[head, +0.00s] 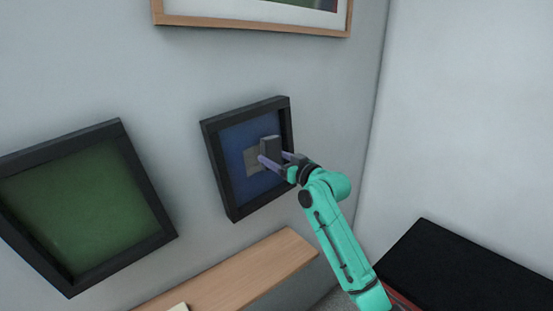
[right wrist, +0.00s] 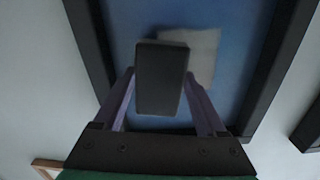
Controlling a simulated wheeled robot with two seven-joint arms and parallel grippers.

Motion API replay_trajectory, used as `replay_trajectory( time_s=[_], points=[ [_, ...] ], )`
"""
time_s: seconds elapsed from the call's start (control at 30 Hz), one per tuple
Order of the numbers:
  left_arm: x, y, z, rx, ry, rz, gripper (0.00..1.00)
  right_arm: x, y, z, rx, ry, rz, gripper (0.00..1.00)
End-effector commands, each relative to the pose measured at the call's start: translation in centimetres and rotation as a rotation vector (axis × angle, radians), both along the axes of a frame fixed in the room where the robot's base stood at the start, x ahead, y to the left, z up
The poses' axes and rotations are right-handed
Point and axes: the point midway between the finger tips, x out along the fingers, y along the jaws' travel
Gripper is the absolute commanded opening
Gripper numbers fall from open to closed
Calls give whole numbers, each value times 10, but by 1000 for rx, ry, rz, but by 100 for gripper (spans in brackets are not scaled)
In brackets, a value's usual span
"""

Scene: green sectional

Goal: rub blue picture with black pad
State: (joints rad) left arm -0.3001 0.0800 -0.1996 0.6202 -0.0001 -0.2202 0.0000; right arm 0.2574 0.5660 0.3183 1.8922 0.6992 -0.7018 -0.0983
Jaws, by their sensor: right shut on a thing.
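The blue picture (head: 237,138) in a black frame hangs on the wall, with a pale grey patch (head: 252,163) on its surface. My right gripper (head: 272,163) is shut on the black pad (head: 270,148) in front of the picture. In the right wrist view the pad (right wrist: 162,80) sits between the two purple fingers and overlaps part of the pale patch (right wrist: 202,58). The blue surface (right wrist: 240,45) shows around it. Whether the pad touches the picture is not clear. My left gripper is not in view.
A green picture (head: 80,205) in a black frame hangs at the left. A wooden-framed picture (head: 250,26) is above. A wooden shelf (head: 230,275) lies below, and a black-topped item (head: 470,270) stands at the lower right. The right wall is bare.

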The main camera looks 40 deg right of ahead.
Motion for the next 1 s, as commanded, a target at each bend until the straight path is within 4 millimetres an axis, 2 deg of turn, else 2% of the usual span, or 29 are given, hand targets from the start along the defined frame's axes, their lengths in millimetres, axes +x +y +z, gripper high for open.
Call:
replay_trajectory(
  time_s=[0.6, 1.0],
  points=[
    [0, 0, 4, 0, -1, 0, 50, 11, 1, 1, -1, -1, 0, 29],
    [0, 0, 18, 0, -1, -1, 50, 10, 38, -5, 0, 0, 1, 29]
  ],
)
